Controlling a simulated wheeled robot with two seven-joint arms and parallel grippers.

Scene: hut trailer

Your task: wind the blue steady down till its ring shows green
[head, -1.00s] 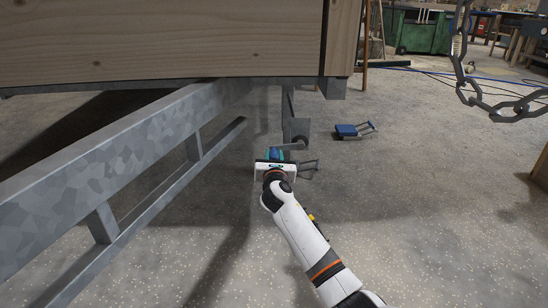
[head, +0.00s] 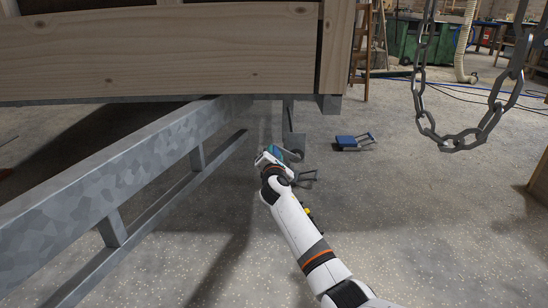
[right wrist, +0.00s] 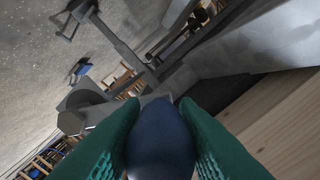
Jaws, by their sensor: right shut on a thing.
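A grey metal leg (head: 292,128) hangs under the trailer's near corner in the head view; I take it to be the steady. My right gripper (head: 268,157) is beside and just in front of it. In the right wrist view, the green fingers of the right gripper (right wrist: 160,135) are shut on a dark blue rounded grip (right wrist: 160,140). Grey metal parts (right wrist: 90,98) show just beyond the grip. No ring and no green light show in either view, so the ring's colour cannot be told. My left gripper is not in view.
The wooden trailer wall (head: 170,55) overhangs the work spot. A galvanised chassis beam (head: 110,165) runs along the left. A blue block with a metal handle (head: 348,142) lies on the floor to the right. A chain (head: 450,143) hangs at upper right. The concrete floor at right is mostly clear.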

